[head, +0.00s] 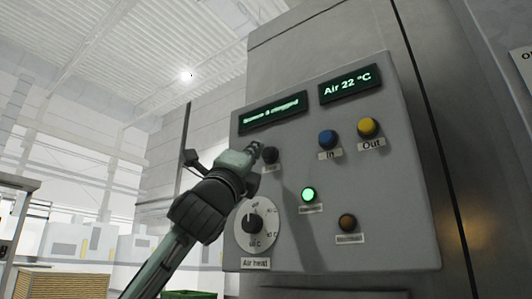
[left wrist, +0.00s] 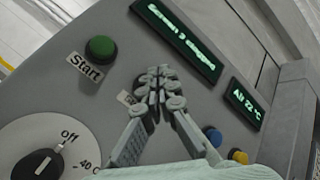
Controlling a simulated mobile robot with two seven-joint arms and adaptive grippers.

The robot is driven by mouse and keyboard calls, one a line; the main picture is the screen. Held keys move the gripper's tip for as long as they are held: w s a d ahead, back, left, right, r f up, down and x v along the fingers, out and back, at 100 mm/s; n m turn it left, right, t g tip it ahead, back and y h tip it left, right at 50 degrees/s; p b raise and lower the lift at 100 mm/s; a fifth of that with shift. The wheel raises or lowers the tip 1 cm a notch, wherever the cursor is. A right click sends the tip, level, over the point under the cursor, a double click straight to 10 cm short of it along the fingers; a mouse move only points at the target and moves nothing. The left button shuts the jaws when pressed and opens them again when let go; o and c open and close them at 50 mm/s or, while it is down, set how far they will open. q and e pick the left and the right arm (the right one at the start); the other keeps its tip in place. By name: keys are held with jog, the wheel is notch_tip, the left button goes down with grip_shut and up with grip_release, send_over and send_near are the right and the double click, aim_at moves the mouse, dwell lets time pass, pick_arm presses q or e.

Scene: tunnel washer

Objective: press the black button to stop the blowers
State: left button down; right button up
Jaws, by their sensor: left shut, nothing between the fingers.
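The black button (head: 270,154) is on the grey control panel, above a small label that my gripper partly covers. My left gripper (head: 256,149) is shut and empty, with its fingertips right beside the button in the head view; I cannot tell whether they touch it. In the left wrist view the closed fingertips (left wrist: 160,82) cover the place of the black button. My right gripper is not in view.
The green Start button (left wrist: 102,47) shows left of my fingers in the wrist view. The panel also holds a blue In button (head: 328,139), a yellow Out button (head: 369,127), a lit green lamp (head: 308,195), a brown lamp (head: 347,222) and the Air heat dial (head: 253,224).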

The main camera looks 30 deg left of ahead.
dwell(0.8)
pick_arm(q)
jog(key=shift+w, duration=0.45)
jog(key=shift+w, duration=0.5)
dwell(0.8)
jog(key=shift+s, duration=0.9)
jog(key=s, duration=0.5)
jog(key=shift+a, duration=0.2)
dwell(0.8)
